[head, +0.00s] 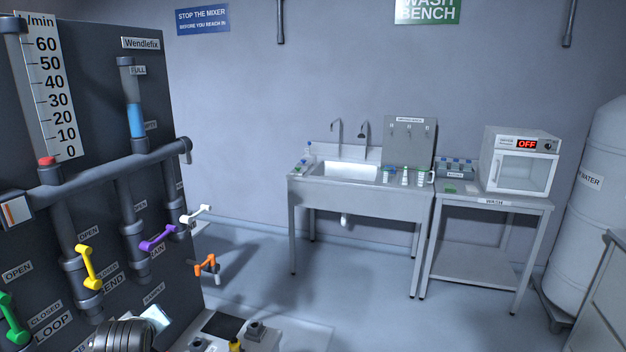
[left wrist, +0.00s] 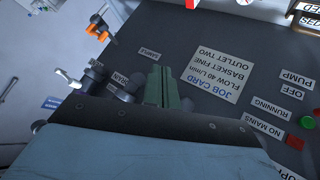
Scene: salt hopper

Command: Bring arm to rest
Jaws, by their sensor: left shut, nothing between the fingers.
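My left gripper (left wrist: 162,88) shows in the left wrist view as two greyish-green fingers lying together, with nothing between them. It is in front of a dark panel (left wrist: 230,45) that appears upside down, beside a job card (left wrist: 215,75). I cannot tell whether the fingertips touch the panel. In the head view a dark ribbed part of my arm shows at the bottom left, in front of the pipe panel (head: 90,110); the fingers are not clear there. My right gripper is in neither view.
The panel carries yellow (head: 90,267), green (head: 12,318), purple (head: 157,238), white (head: 196,214) and orange (head: 206,265) valve handles. A sink bench (head: 360,200), a side table (head: 490,203) with an oven (head: 520,161), and a white tank (head: 590,210) stand beyond. Open floor (head: 360,275) lies between.

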